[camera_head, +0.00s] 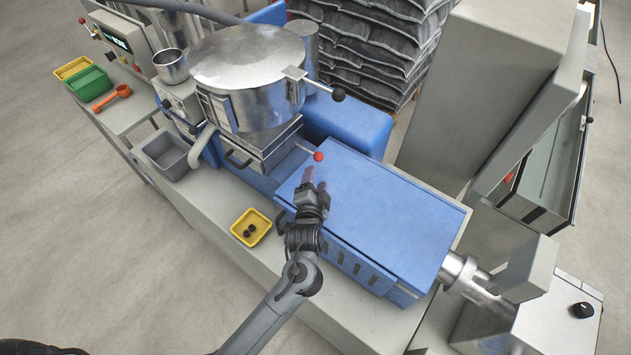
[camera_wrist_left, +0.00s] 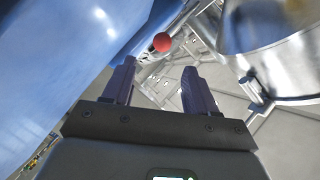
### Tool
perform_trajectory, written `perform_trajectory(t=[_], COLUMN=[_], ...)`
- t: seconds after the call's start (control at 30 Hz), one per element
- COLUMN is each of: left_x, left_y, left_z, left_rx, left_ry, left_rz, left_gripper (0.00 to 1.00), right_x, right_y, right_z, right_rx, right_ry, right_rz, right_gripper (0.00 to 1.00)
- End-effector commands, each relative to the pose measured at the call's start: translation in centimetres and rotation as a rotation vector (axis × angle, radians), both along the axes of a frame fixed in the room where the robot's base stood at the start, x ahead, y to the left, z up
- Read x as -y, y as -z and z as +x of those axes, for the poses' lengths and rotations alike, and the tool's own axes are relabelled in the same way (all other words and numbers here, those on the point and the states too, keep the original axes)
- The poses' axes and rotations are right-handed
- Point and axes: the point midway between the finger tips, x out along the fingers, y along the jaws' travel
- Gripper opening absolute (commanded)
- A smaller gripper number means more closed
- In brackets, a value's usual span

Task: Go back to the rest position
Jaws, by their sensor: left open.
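My left gripper (camera_head: 315,189) is over the blue machine housing (camera_head: 385,215), with its fingers pointing toward a red ball knob (camera_head: 318,157) on a thin lever. In the left wrist view the gripper (camera_wrist_left: 158,85) is open, with nothing between its fingers. The red knob (camera_wrist_left: 162,42) shows there just beyond the fingertips, apart from them. The steel drum (camera_head: 250,75) stands behind the lever; its curved side (camera_wrist_left: 285,50) fills the upper right of the wrist view. My right gripper does not show in either view.
A yellow tray (camera_head: 262,222) with small black parts sits on the bench left of my gripper. A grey bin (camera_head: 163,150), green bin (camera_head: 90,83) and orange scoop (camera_head: 113,97) are farther left. A black-knobbed handle (camera_head: 338,94) juts from the drum. Stacked sacks (camera_head: 365,40) stand behind.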

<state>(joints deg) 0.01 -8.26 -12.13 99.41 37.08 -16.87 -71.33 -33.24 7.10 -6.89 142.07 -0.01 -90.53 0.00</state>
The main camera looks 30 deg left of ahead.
Motion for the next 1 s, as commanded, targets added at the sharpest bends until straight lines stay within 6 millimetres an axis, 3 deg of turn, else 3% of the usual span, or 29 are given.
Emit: perform_trajectory(t=[0.37, 0.57, 0.77, 1.0], left_x=[0.0, 0.3, 1.6, 2.6], left_y=[0.0, 1.0, 2.5, 2.4], left_z=[-0.1, -2.4, -9.1, -20.9], left_rx=[-0.003, -0.065, -0.262, -0.599], left_ry=[0.003, 0.048, 0.09, -0.024], left_rz=[-0.007, -0.169, -0.489, -0.76], left_gripper=[0.57, 0.57, 0.57, 0.57], right_x=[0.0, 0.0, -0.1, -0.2], right_y=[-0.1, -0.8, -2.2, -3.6], right_z=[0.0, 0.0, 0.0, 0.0], right_rx=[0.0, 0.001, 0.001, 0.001], right_ry=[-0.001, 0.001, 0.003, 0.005], right_rz=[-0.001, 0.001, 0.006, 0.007], right_gripper=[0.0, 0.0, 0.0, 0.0])
